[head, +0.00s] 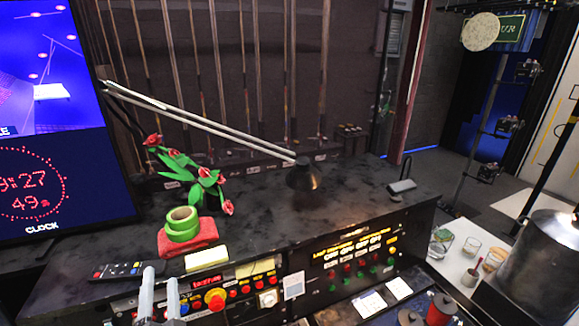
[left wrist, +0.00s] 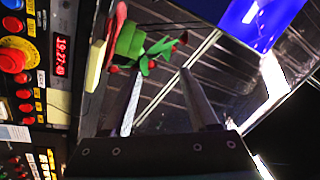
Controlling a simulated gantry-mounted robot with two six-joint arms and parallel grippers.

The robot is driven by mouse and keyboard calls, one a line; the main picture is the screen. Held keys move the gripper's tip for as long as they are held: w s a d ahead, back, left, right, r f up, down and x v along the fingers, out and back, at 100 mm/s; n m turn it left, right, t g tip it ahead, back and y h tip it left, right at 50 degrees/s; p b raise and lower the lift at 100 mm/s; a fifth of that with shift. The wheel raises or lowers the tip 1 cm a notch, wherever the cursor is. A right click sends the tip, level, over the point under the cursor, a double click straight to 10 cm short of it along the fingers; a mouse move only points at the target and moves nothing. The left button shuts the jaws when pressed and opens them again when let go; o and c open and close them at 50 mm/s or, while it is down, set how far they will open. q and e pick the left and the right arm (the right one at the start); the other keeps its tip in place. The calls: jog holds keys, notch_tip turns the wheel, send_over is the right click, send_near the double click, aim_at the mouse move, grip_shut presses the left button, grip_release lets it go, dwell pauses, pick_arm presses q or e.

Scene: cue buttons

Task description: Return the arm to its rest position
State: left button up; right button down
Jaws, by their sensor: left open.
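My left gripper (head: 160,277) shows at the bottom edge of the head view, its two grey fingers pointing up and standing apart. It is empty and sits in front of the control panel (head: 240,293), left of the big red button (head: 215,299). In the left wrist view my left gripper (left wrist: 163,76) also has its fingers spread, with nothing between them. The red button (left wrist: 13,60) and smaller red buttons lie at the left of that view, apart from the fingers. My right gripper is not in either view.
On the dark desk are a remote (head: 117,271), green tape rolls (head: 182,222) on a red cloth (head: 188,238), red flowers (head: 203,185) and a lamp (head: 304,176). A monitor (head: 60,190) stands left. A metal pot (head: 545,255) and glasses are at right. The rear desk is mostly clear.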

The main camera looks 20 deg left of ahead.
pick_arm(q)
jog(key=w+d+r+n+t+h, duration=0.1)
jog(key=d+r+n+t, duration=0.1)
jog(key=r, duration=0.6)
jog(key=w+d+r+n+t, duration=0.1)
jog(key=d+r+t, duration=0.15)
jog(key=r, duration=0.45)
jog(key=s+d+r+t+h+p, duration=0.1)
jog(key=s+d+r+t+h, duration=0.3)
jog(key=r, duration=0.3)
jog(key=s+d+r+t+h, duration=0.1)
jog(key=d+r+t+h, duration=0.1)
jog(key=d+r+h, duration=0.4)
jog(key=s+d+r+t+h+p, duration=0.1)
jog(key=s+d+r+t+h, duration=0.2)
jog(key=r, duration=0.6)
notch_tip(320, 180, up, 12)
jog(key=h+p, duration=0.1)
jog(key=p, duration=1.1)
jog(key=shift+w+a+f, duration=0.15)
jog(key=shift+w+a, duration=0.2)
